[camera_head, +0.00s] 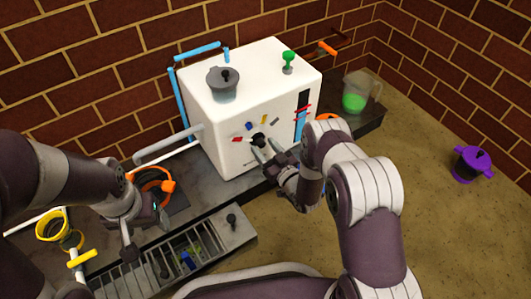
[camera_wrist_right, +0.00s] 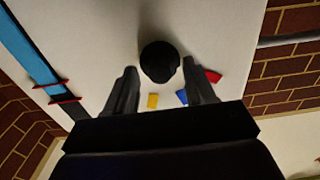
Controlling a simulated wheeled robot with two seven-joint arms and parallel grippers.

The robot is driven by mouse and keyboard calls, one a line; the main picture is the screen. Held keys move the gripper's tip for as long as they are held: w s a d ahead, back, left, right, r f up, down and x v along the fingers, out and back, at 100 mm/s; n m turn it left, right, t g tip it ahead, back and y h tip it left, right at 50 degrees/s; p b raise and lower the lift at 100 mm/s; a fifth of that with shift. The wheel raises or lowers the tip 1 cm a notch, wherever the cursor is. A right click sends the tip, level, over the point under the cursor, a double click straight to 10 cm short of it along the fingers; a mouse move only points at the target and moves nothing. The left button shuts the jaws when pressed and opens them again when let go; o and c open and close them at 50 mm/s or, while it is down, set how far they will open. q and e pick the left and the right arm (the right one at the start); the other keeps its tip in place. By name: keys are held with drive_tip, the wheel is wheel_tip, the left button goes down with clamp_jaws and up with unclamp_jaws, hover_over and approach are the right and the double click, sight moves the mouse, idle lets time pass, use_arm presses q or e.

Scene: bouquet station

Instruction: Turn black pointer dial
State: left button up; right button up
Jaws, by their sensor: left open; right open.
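The black pointer dial (camera_head: 259,139) is on the front face of the white box (camera_head: 231,129), with small coloured marks around it. In the right wrist view the dial (camera_wrist_right: 159,62) shows as a dark round knob beyond and between the fingertips. My right gripper (camera_head: 268,150) is open at the front face, close to the dial; it also shows in the right wrist view (camera_wrist_right: 162,84). I cannot tell whether a finger touches the dial. The dial's pointer direction is not clear. My left gripper (camera_head: 145,238) is open and empty above the counter's front left.
A grey pot (camera_head: 222,84) and a green knob (camera_head: 288,62) are on top of the box. A measuring jug (camera_head: 356,92) with green liquid stands right of it. A purple pot (camera_head: 471,163) is far right.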

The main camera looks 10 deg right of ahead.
clamp_jaws()
